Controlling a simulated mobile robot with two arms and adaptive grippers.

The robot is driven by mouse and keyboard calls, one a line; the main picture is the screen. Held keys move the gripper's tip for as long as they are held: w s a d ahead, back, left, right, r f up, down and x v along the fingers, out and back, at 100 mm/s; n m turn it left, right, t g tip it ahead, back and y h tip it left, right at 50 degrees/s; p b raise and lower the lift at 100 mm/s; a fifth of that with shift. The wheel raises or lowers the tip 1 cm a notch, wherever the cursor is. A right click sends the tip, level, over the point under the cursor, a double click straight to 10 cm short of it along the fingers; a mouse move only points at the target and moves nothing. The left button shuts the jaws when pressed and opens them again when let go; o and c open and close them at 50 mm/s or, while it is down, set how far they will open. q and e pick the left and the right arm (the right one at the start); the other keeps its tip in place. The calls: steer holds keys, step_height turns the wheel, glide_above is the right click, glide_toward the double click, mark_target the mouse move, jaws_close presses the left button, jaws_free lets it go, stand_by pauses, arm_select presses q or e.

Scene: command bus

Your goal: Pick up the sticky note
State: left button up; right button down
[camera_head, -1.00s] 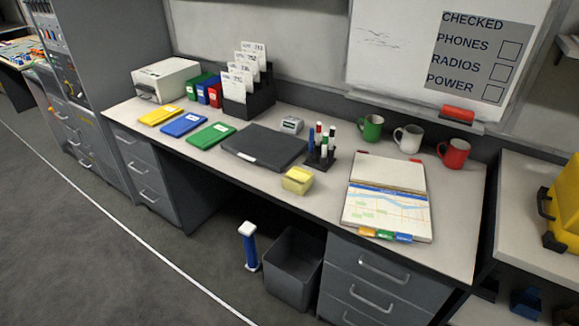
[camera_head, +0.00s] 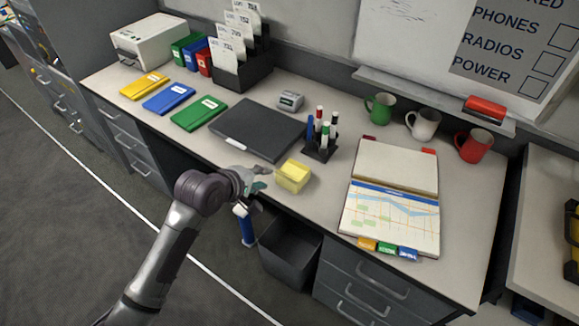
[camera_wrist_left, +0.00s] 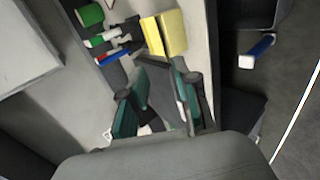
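The sticky note pad (camera_head: 293,177) is a small yellow block near the front edge of the desk. It also shows in the left wrist view (camera_wrist_left: 165,34), beyond my fingers. My left gripper (camera_head: 263,178) is just left of the pad, at the desk's front edge, apart from it. In the left wrist view my left gripper (camera_wrist_left: 155,92) has its fingers spread, with nothing held between them. My right gripper is in neither view.
A black pen holder (camera_head: 320,147) with several markers stands behind the pad. A dark closed laptop-like case (camera_head: 258,130) lies to its left. An open map binder (camera_head: 390,210) lies to the right. A grey bin (camera_head: 290,252) is below the desk edge.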

mark_target(289, 175)
arm_select(q)
steer(key=x, duration=1)
steer(key=shift+s+d+f, duration=0.25)
steer(key=shift+d+f, duration=0.05)
steer(key=shift+d, duration=0.05)
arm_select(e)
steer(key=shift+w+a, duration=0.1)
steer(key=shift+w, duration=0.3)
arm_select(q)
steer(key=shift+c, duration=0.3)
jaws_close()
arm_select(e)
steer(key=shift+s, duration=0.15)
